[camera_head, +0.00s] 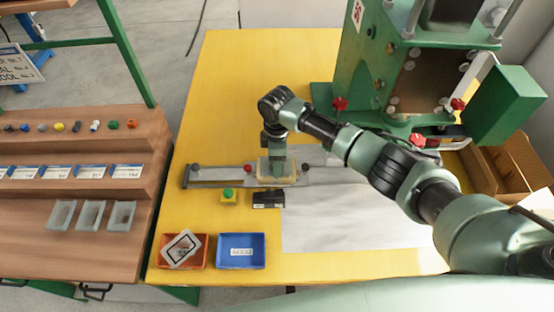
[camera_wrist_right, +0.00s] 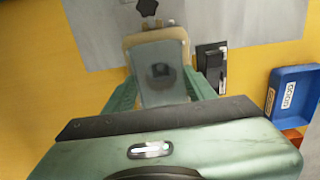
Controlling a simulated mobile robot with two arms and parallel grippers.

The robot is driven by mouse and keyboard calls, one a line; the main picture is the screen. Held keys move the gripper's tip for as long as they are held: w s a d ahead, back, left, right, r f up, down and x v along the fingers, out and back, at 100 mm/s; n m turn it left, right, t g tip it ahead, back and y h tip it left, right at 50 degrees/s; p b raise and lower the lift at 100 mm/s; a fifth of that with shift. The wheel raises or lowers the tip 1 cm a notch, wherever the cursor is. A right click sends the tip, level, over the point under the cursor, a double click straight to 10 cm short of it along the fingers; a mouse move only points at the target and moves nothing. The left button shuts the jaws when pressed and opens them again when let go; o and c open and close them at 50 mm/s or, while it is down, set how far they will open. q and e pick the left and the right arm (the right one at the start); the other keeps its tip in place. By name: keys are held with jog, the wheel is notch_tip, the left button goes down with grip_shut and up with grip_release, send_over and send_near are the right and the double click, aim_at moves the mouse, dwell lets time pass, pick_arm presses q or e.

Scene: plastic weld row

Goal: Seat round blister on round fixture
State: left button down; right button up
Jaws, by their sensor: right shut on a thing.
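My right gripper (camera_head: 277,162) points down over a beige fixture (camera_head: 290,181) on the metal slide. In the right wrist view the gripper (camera_wrist_right: 162,86) is shut on a translucent blister (camera_wrist_right: 160,73), with one green finger at each side. The blister lies over the beige fixture (camera_wrist_right: 135,40), whose rim shows beyond its far end. Whether the blister rests fully on it or sits slightly above, I cannot tell. The gripper hides most of both in the head view. My left gripper is not in view.
A green button box (camera_head: 229,195) and a black device (camera_head: 268,199) stand in front of the slide. A red bin (camera_head: 168,262) holding a clear pack and a blue bin (camera_head: 241,265) are nearer. The green press (camera_head: 362,65) stands behind. Three clear trays (camera_head: 91,215) sit on the left shelf.

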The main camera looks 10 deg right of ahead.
jog(key=shift+f, duration=0.15)
jog(key=o, duration=1.1)
jog(key=c, duration=0.4)
notch_tip(320, 180, up, 7)
jog(key=p, duration=0.7)
